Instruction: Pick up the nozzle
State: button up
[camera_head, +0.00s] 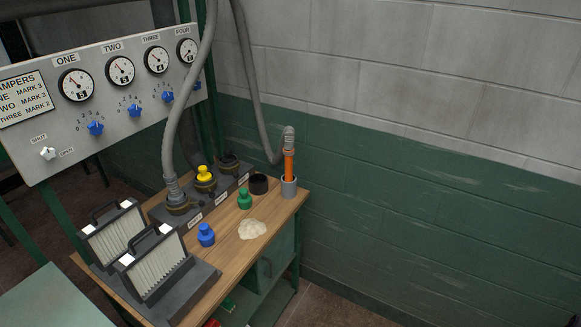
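The nozzle (289,164) appears to be the upright orange tube at the back right corner of the wooden table (222,263). Its lower end sits in a grey cup-shaped holder (289,188). A grey elbow (289,138) tops it and joins a grey hose (254,92) that runs up out of the picture. My gripper is not in view.
A second hose (178,125) drops to a port on the dark base. Yellow (205,173), green (245,198) and blue (206,235) knob-shaped pieces, a black cup (258,184), a pale powder pile (252,229) and two filters (157,265) are on the table. A gauge panel (107,105) stands left; a wall is behind.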

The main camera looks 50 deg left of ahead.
aim_at(289, 154)
jog(key=u, duration=0.25)
jog(key=i, duration=0.7)
jog(key=u, duration=1.05)
jog(key=i, duration=0.8)
jog(key=u, duration=0.5)
